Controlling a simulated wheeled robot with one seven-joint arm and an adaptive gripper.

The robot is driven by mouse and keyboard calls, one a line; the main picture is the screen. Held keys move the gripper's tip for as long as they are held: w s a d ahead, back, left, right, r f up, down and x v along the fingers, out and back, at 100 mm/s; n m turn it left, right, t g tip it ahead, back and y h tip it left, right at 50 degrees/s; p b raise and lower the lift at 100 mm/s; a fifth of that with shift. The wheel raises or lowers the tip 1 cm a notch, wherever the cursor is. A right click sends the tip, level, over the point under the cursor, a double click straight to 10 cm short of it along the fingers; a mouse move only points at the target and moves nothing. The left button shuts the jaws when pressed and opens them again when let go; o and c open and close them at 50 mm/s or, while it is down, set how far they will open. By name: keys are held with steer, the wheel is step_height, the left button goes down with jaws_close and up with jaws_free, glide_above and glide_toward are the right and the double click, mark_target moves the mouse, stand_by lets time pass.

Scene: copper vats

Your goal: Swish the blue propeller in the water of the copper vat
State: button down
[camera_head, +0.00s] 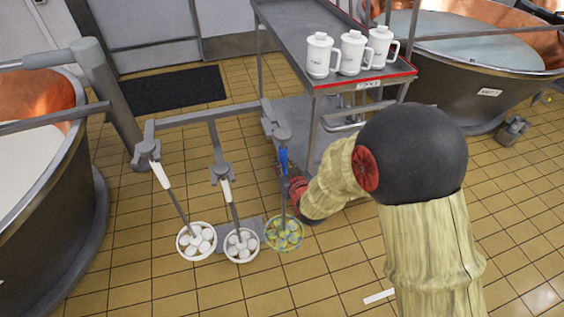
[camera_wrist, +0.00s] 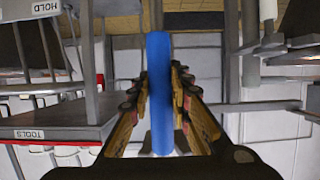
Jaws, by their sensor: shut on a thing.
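The blue propeller tool hangs at the right end of a grey rack (camera_head: 215,114). Its blue handle (camera_head: 283,160) runs down to a thin shaft and a round head (camera_head: 284,234) with yellow-green and bluish pieces. My gripper (camera_head: 296,188) is at the handle's lower part, partly hidden by my arm. In the wrist view the blue handle (camera_wrist: 159,55) stands between the fingers of my gripper (camera_wrist: 160,88), which is shut on it. One copper vat (camera_head: 490,90) with pale bluish liquid is at upper right. Another copper vat (camera_head: 75,215) with whitish liquid is at left.
Two white-handled tools (camera_head: 160,175) (camera_head: 226,190) hang beside the blue one, with round heads full of white pieces. A grey cart (camera_head: 290,40) with three white jugs (camera_head: 352,52) stands close behind.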

steer(key=s+d, duration=0.2)
steer(key=s, duration=0.5)
steer(key=shift+r, duration=0.45)
